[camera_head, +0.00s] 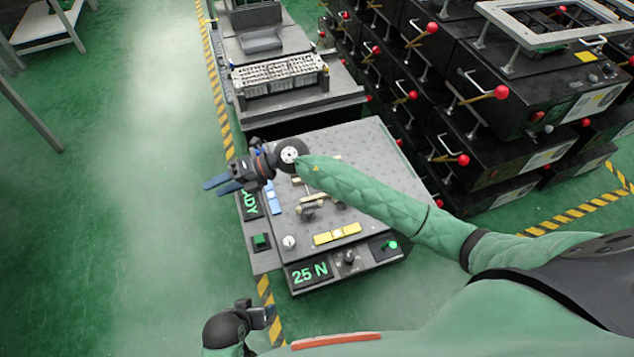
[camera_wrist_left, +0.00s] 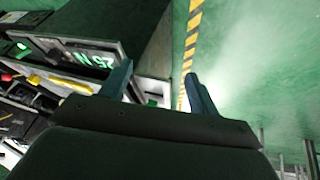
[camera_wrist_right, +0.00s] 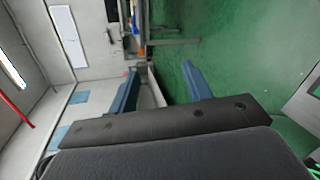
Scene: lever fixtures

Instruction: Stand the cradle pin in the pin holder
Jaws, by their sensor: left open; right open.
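My right gripper (camera_head: 220,185) is open and empty, held past the left edge of the bench. In the right wrist view its blue fingers (camera_wrist_right: 160,78) stand apart with nothing between them. My left gripper (camera_head: 270,316) is low in front of the bench; its open, empty fingers show in the left wrist view (camera_wrist_left: 156,78). A metal fixture with brass-coloured parts (camera_head: 309,208) stands on the bench's grey top, partly hidden by my right forearm. I cannot tell which part is the cradle pin or which is the pin holder.
The grey bench (camera_head: 360,150) has a yellow block strip (camera_head: 337,233), a blue strip (camera_head: 273,199), a green button (camera_head: 261,241) and a "25 N" display (camera_head: 310,273). Black boxes with red-knobbed levers (camera_head: 500,92) stand at right.

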